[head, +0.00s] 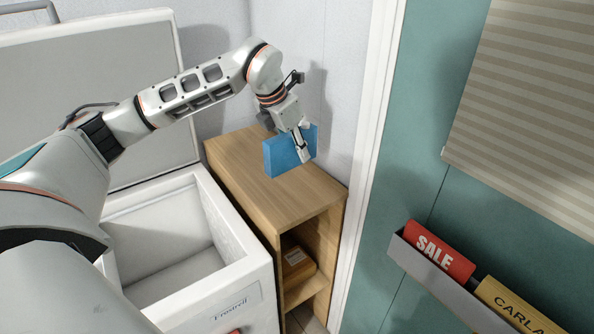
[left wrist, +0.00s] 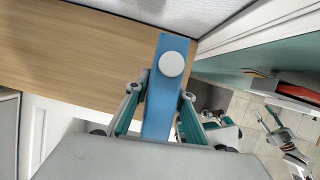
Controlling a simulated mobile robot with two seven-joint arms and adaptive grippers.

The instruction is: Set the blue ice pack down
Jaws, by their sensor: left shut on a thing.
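The blue ice pack (head: 284,155) is a flat blue block held over the top of the wooden cabinet (head: 240,149). My left gripper (head: 303,152) is shut on it. In the left wrist view the ice pack (left wrist: 159,105) stands edge-on between the fingers, with a round white cap (left wrist: 171,64) on it. Whether its lower edge touches the wood cannot be told. My right gripper is not clearly seen in the head view; part of an arm with a gripper shows at the lower right of the left wrist view, too small to read.
A white chest freezer (head: 236,236) with its lid (head: 90,75) raised stands open left of the cabinet. A box (head: 297,262) sits on the cabinet's shelf. A wall holder with a red SALE sign (head: 440,250) is at the right. The cabinet top around the pack is bare.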

